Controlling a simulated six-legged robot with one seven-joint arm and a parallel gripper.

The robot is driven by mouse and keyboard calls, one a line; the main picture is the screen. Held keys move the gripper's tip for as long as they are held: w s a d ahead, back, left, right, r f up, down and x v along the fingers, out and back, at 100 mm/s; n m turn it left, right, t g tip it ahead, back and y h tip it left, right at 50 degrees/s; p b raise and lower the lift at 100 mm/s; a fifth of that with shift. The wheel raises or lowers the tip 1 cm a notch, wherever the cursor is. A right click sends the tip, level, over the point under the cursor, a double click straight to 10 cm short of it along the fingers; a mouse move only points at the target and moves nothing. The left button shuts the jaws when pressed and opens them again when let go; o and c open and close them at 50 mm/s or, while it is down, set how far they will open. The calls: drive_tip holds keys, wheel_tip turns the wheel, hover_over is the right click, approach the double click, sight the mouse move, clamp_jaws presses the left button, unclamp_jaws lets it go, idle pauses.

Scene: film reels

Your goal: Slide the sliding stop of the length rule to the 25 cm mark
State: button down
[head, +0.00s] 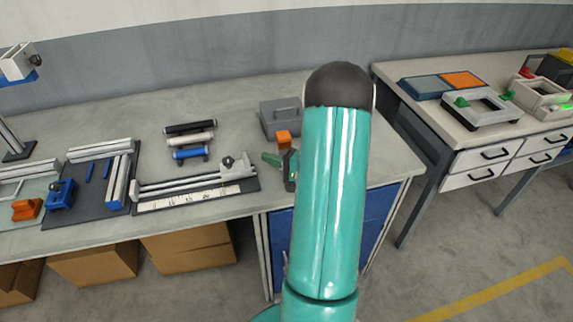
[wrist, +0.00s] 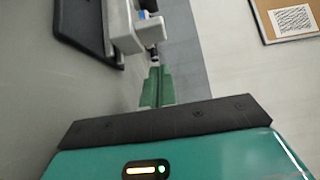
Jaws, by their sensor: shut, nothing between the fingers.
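The length rule (head: 195,203) lies on the workbench, a pale scale strip on a dark base with metal rails. Its sliding stop (head: 236,170), a light grey block with a dark knob, sits near the right end of the rule. My gripper (head: 266,157) is just right of the stop, its green fingers pointing left toward it. In the wrist view my gripper (wrist: 156,75) is shut and empty, with the stop (wrist: 150,28) directly ahead of the fingertips. I cannot tell whether they touch. The scale numbers are too small to read.
Several rollers (head: 190,140) lie behind the rule. A dark fixture with a blue clamp (head: 60,193) stands to the left. My arm hides part of the bench's right end.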

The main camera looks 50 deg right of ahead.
sight(256, 177)
drive_tip(key=shift+w+a, duration=0.5)
drive_tip(key=shift+a, duration=0.3)
drive_tip(key=shift+w+a, duration=0.45)
drive_tip(key=shift+a, duration=0.35)
drive_tip(key=shift+w, duration=0.1)
drive_tip(key=shift+w+a, duration=0.3)
drive_tip(key=shift+a, duration=0.2)
drive_tip(key=shift+s, duration=0.1)
drive_tip(key=shift+d, duration=0.15)
